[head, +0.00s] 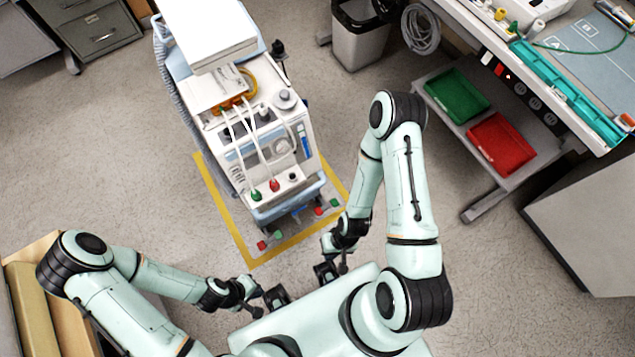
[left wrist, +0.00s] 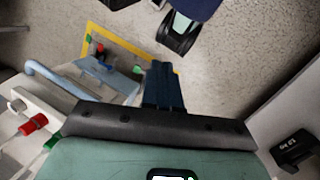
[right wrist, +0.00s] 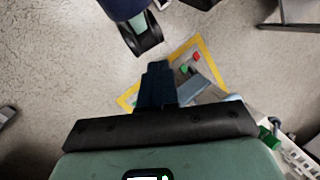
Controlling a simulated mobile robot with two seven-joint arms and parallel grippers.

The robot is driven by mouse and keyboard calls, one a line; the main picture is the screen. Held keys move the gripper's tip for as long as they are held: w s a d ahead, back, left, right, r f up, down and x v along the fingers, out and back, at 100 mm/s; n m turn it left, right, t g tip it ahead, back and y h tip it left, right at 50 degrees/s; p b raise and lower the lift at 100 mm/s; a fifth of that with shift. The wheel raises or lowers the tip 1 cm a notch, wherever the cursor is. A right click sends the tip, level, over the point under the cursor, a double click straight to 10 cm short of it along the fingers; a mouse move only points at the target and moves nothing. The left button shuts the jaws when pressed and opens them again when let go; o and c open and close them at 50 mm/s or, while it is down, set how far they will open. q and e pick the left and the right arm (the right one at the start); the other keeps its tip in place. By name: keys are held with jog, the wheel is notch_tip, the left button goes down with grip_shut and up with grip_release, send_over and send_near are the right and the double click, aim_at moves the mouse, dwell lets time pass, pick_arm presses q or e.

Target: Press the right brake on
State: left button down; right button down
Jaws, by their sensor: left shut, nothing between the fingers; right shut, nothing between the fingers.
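The pump cart (head: 262,150) stands inside a yellow floor outline. Low at its near side, a red pedal (head: 319,211) and a green pedal (head: 334,202) sit at the right, with another red pedal (head: 262,245) and green pedal (head: 278,234) at the left. I cannot tell whether any is pressed. My left gripper (head: 277,298) is shut and empty, near my base; its fingers show in the left wrist view (left wrist: 163,85). My right gripper (head: 325,272) is shut and empty, nearer than the pedals and apart from them; it also shows in the right wrist view (right wrist: 157,85).
A workbench with a lower shelf stands at the right, holding a green tray (head: 457,96) and a red tray (head: 501,143). A waste bin (head: 360,42) stands behind the cart's right. A wooden box (head: 28,285) is at near left. Floor left of the cart is clear.

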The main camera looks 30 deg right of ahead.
aim_at(319, 211)
pick_arm(q)
jog(key=shift+f, duration=0.1)
pick_arm(e)
jog(key=shift+f, duration=0.15)
